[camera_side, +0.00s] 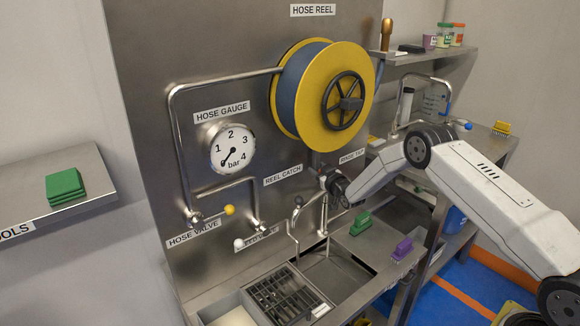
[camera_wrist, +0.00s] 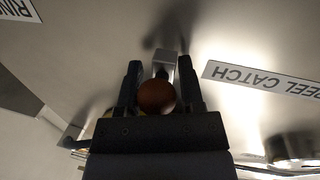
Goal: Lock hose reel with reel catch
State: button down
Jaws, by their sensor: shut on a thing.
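The hose reel, with yellow flanges (camera_side: 346,62) and dark blue hose (camera_side: 297,84), is mounted on the steel panel under its label. The reel catch shows in the wrist view as a brown round knob (camera_wrist: 157,97) with a grey metal block (camera_wrist: 166,62) behind it. My gripper (camera_wrist: 160,83) is shut on this knob, one black finger on each side. In the side view my gripper (camera_side: 326,181) is at the panel just below the reel, right of the REEL CATCH label (camera_side: 283,175). It mostly hides the catch there, so I cannot tell whether the catch engages the reel.
A pressure gauge (camera_side: 233,147) and bent pipes (camera_side: 176,130) are left of the reel. Below are a tap (camera_side: 292,222), a sink (camera_side: 335,275) and a dark rack (camera_side: 285,296). Green (camera_side: 361,223) and purple (camera_side: 402,248) blocks stand on the counter.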

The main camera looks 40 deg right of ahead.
jog(key=shift+d+r, duration=0.1)
jog(key=shift+d, duration=0.1)
jog(key=shift+d+r, duration=0.15)
jog(key=shift+r, duration=2.35)
jog(key=shift+c, duration=1.5)
grip_release()
jog(key=shift+r, duration=0.1)
jog(key=shift+f, duration=0.2)
jog(key=shift+s+a, duration=0.15)
jog(key=shift+a, duration=0.05)
jog(key=shift+s, duration=0.1)
jog(key=s+a, duration=0.1)
jog(key=s, duration=0.6)
jog(key=shift+a, duration=0.15)
